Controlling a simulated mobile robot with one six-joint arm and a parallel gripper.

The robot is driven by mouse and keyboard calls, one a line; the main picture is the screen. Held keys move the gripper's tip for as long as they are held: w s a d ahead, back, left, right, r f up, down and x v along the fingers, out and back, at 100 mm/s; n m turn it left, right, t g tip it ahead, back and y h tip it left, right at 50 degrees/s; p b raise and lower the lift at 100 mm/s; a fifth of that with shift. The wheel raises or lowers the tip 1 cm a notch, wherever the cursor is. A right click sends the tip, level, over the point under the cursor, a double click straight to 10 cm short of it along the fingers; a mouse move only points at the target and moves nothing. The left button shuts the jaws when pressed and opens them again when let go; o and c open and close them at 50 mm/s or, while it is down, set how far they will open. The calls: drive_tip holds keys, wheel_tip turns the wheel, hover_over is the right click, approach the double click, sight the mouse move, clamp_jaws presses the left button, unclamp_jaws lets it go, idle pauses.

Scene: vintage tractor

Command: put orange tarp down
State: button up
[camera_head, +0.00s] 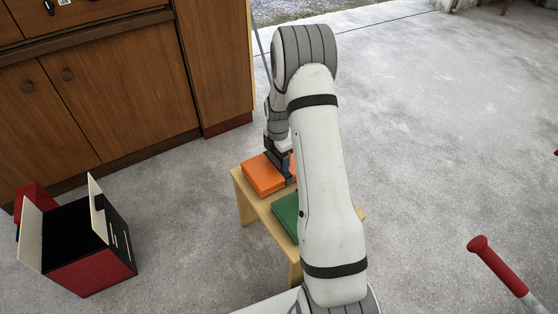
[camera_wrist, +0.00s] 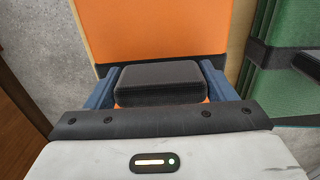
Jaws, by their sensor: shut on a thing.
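The orange tarp (camera_head: 262,175) is a folded, flat block at the far end of a small wooden bench (camera_head: 240,196). In the wrist view the orange tarp (camera_wrist: 150,32) fills the top middle, just beyond the fingers. My arm hides part of the bench. I cannot tell whether the tarp's underside fully rests on the bench.
A folded green tarp (camera_head: 286,214) lies on the bench, right of the orange one; it also shows in the wrist view (camera_wrist: 284,40). An open red and black box (camera_head: 92,272) stands on the floor at left. Wooden cabinets (camera_head: 120,85) stand behind. The concrete floor at right is largely clear.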

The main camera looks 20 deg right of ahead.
drive_tip(key=shift+f, duration=0.25)
drive_tip(key=shift+f, duration=0.1)
drive_tip(key=shift+f, duration=0.1)
drive_tip(key=o, duration=1.9)
